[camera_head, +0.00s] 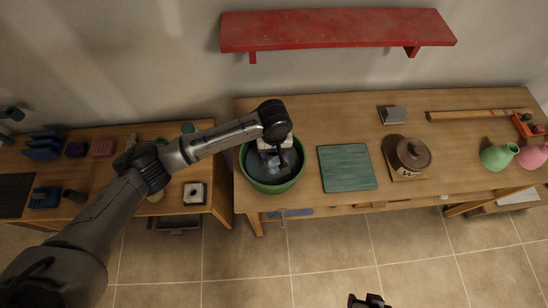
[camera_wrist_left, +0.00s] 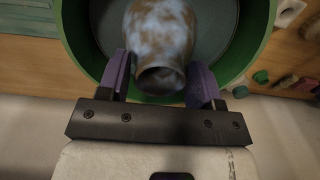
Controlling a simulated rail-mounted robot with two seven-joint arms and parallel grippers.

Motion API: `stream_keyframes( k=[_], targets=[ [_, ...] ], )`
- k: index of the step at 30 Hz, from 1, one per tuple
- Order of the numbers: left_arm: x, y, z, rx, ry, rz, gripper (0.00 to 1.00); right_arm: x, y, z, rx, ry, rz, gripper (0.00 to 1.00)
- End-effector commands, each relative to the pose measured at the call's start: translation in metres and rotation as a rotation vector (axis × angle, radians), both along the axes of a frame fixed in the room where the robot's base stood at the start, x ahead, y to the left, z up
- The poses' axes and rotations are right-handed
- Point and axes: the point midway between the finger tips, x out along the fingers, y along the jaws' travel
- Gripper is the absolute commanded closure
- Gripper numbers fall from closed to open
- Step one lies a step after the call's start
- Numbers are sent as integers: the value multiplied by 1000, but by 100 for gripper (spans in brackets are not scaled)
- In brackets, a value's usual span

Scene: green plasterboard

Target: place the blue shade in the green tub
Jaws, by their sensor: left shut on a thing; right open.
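The green tub (camera_head: 272,187) stands at the left end of the long wooden table, and its rim (camera_wrist_left: 78,40) arcs around the scene in the left wrist view. The blue shade (camera_wrist_left: 160,35) is mottled blue and brown, with a narrow open neck toward my gripper. My left gripper (camera_head: 277,165) is over the tub's opening, its purple fingers shut on either side of the shade's neck. The shade is within the rim's outline; I cannot tell if it touches the tub's floor. My right gripper (camera_head: 369,301) is open at the bottom edge, away from the table.
A green board (camera_head: 346,168) lies right of the tub, then a lidded brown pot (camera_head: 411,155). Green (camera_head: 497,157) and pink (camera_head: 533,156) vases stand at the far right. A red shelf (camera_head: 337,30) hangs on the wall. A lower bench (camera_head: 125,187) with small items is left.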

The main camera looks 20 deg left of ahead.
Motion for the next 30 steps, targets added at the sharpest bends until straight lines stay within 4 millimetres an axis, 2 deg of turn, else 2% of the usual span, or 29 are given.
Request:
stream_keyframes(
  k=[7,15,26,27,30],
  targets=[
    [0,0,-13,0,-1,-1,68,0,0,-1,1,1,0,45],
    [0,0,-43,0,-1,-2,68,-1,0,-4,-2,2,2,45],
    [0,0,-45,-1,0,-1,68,-1,-3,-3,-10,2,7,45],
    [0,0,-46,0,0,-1,39,-1,-3,-3,-10,2,7,45],
    [0,0,-46,0,-1,-2,29,-1,-3,-3,-10,2,6,45]
  ],
)
